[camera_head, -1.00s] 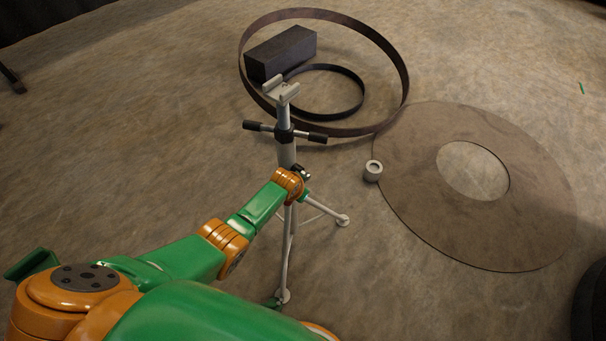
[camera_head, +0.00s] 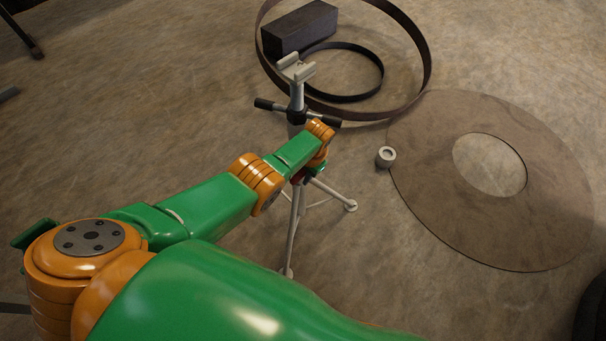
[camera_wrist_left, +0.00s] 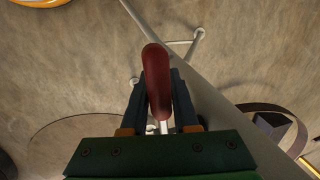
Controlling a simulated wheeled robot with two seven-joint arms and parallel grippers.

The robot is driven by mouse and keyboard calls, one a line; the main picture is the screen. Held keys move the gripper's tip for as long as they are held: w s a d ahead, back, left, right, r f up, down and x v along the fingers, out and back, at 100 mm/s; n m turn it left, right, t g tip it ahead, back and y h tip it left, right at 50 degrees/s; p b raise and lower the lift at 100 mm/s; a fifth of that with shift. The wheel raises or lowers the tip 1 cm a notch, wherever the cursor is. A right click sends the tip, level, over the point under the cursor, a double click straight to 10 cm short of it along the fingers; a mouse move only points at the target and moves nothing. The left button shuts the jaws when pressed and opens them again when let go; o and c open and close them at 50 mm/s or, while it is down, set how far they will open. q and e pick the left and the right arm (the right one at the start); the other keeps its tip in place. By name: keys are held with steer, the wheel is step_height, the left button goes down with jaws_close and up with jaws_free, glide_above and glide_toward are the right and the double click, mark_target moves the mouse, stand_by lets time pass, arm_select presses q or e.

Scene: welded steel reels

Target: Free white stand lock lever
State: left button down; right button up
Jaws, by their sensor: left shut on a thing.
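The white stand (camera_head: 297,92) stands upright on tripod legs in the head view, with a forked head on top and a dark crossbar below it. My left arm covers part of its column. In the left wrist view its pale pole (camera_wrist_left: 218,108) runs diagonally beside my gripper. The red lock lever (camera_wrist_left: 156,68) lies between the two dark fingers of my left gripper (camera_wrist_left: 160,92), which is shut on it. In the head view the left fingers are mostly hidden behind my wrist. My right gripper is not in view.
A large steel ring (camera_head: 424,50), a smaller ring (camera_head: 381,75) and a dark block (camera_head: 300,27) lie behind the stand. A flat cone-shaped disc (camera_head: 430,190) with a hole lies to the right, a small grey cylinder (camera_head: 386,156) at its edge.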

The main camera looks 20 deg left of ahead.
arm_select(q)
steer(key=c, duration=0.7)
jaws_free()
steer(key=r+p, duration=0.4)
steer(key=d+r+p, duration=0.1)
steer(key=r, duration=0.1)
steer(key=shift+s+r+p, duration=0.15)
steer(key=shift+r+p, duration=0.1)
steer(key=shift+p, duration=0.15)
steer(key=shift+s+d+r, duration=0.1)
steer(key=shift+d+r, duration=0.1)
steer(key=shift+r, duration=0.1)
steer(key=shift+f, duration=0.1)
